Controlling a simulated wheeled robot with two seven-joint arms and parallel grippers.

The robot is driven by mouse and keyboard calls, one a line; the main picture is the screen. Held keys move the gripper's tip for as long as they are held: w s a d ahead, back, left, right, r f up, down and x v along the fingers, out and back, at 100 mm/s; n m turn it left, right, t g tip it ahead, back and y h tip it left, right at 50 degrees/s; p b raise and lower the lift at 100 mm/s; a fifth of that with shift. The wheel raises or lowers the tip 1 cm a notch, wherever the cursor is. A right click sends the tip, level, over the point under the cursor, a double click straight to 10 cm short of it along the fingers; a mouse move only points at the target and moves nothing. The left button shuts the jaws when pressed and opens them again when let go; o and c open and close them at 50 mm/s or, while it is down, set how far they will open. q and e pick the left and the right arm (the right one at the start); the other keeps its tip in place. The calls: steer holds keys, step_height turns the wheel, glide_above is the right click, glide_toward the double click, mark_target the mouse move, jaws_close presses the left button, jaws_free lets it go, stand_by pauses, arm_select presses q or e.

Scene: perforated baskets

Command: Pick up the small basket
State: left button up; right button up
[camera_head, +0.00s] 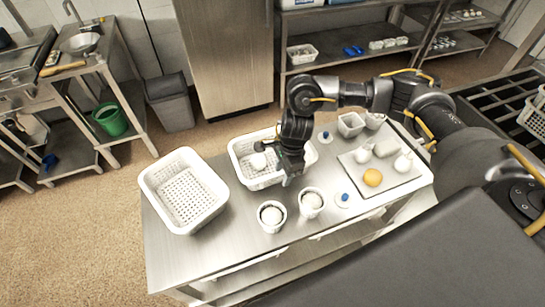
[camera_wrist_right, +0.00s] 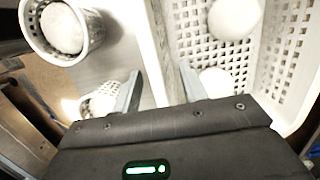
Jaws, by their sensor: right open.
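The white perforated basket (camera_head: 240,170) in the middle of the steel table is smaller than the one to its left and holds round white items. In the right wrist view it fills the upper right, with two white round items (camera_wrist_right: 217,82) inside. My right gripper (camera_wrist_right: 160,85) is open at its near wall, with the wall between the fingers, one finger outside and one inside. I cannot tell whether they touch it. In the head view my right gripper (camera_head: 285,178) hides part of the basket. My left gripper is not in view.
A larger empty white basket (camera_head: 155,178) stands at the left. Two white cups (camera_head: 271,226) holding white items stand close in front of my gripper. At the right, a tray (camera_head: 392,184) holds an orange fruit (camera_head: 373,177) and white items. The table's front left is clear.

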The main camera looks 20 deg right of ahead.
steer(key=shift+c, duration=0.4)
jaws_close()
steer(key=shift+r, duration=0.75)
steer(key=s+a+r+b, duration=0.4)
steer(key=s+a+r, duration=0.5)
steer(key=s+r, duration=0.1)
steer(key=shift+a+r+b, duration=0.3)
steer(key=shift+a+r, duration=0.05)
steer(key=shift+r, duration=0.45)
